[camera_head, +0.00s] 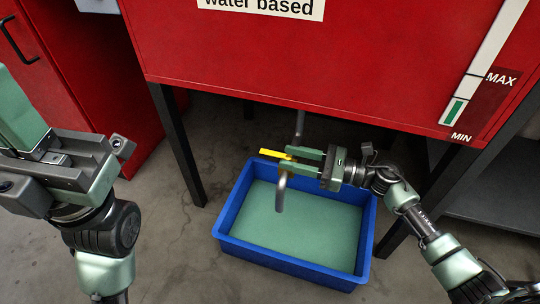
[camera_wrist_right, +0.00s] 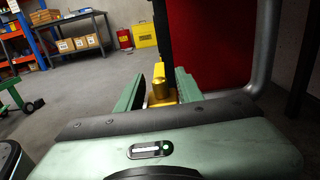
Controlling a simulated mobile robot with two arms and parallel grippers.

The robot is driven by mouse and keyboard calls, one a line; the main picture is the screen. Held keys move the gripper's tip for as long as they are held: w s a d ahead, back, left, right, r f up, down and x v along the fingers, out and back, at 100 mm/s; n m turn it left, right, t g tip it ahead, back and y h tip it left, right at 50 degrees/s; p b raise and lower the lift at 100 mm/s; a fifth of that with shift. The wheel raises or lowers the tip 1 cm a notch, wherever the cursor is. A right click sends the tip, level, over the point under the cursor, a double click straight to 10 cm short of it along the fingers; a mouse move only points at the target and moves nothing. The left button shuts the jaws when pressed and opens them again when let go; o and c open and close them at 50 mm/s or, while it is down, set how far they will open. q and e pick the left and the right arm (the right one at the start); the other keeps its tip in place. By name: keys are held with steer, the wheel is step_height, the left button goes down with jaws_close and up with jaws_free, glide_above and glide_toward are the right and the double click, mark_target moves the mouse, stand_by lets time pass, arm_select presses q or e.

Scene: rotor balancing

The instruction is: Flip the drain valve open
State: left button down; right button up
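The yellow drain valve handle (camera_head: 272,154) sits on a grey pipe (camera_head: 281,192) under the red tank (camera_head: 330,75), sticking out to the left. My right gripper (camera_head: 288,159) is at the valve, coming from the right. In the right wrist view its two green fingers (camera_wrist_right: 160,92) stand apart, on either side of the yellow valve (camera_wrist_right: 160,84). Whether either finger touches it is unclear. My left gripper (camera_head: 25,125) is at the left edge, far from the valve and partly cut off, so its opening cannot be judged.
A blue tub (camera_head: 290,262) with greenish liquid stands on the floor below the pipe outlet. Dark tank legs (camera_head: 177,145) flank it. A level gauge (camera_head: 456,108) is on the tank front. Shelving with boxes (camera_wrist_right: 80,43) stands in the distance.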

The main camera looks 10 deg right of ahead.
mark_target(272, 152)
steer(key=b+x, duration=0.1)
steer(key=x, duration=0.5)
steer(key=shift+r, duration=0.1)
jaws_close()
steer(key=shift+d, duration=0.1)
stand_by(1.1)
